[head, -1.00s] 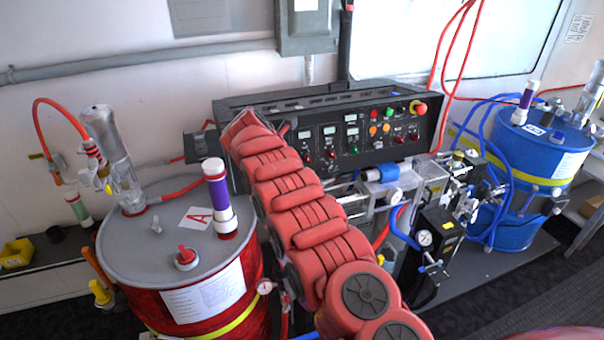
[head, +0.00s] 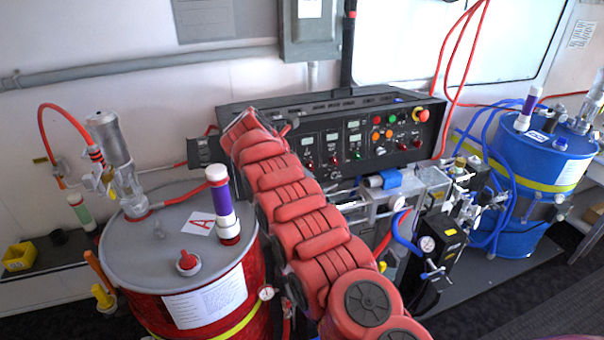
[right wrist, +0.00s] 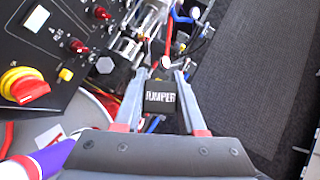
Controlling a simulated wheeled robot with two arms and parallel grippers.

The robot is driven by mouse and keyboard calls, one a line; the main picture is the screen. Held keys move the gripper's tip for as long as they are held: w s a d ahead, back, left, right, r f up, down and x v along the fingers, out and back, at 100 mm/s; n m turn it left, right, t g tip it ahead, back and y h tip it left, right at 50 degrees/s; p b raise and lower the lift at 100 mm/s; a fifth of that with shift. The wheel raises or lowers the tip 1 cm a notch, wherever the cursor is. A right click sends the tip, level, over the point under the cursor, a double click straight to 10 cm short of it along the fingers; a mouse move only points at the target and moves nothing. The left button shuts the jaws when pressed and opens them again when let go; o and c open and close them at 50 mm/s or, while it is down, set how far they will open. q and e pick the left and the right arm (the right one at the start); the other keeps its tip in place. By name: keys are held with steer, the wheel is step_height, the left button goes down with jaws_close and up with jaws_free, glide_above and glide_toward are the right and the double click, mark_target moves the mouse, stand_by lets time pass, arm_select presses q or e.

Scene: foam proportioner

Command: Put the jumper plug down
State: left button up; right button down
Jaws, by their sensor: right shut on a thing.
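The jumper plug (right wrist: 160,94) is a small black block with white "JUMPER" lettering, seen in the right wrist view. It sits between the two grey fingers of my right gripper (right wrist: 160,84), which is shut on it. In the head view my red right arm reaches up from the bottom to the left end of the black control panel (head: 350,140). The fingers and the plug cannot be made out there. My left gripper is not in view.
A red drum (head: 150,255) with a grey lid and a purple-banded tube (head: 221,200) stands left of my arm. A pump unit with hoses (head: 425,225) is to the right, then a blue drum (head: 535,180). A red emergency stop knob (right wrist: 25,88) shows in the wrist view.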

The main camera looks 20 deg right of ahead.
steer(key=shift+s+r, duration=0.1)
steer(key=shift+r, duration=0.05)
steer(key=shift+s+a+r+p, duration=0.1)
steer(key=shift+a+r+p, duration=0.05)
steer(key=shift+r, duration=0.35)
steer(key=shift+a+r+p, duration=0.1)
steer(key=shift+r+p, duration=0.05)
steer(key=shift+r, duration=0.35)
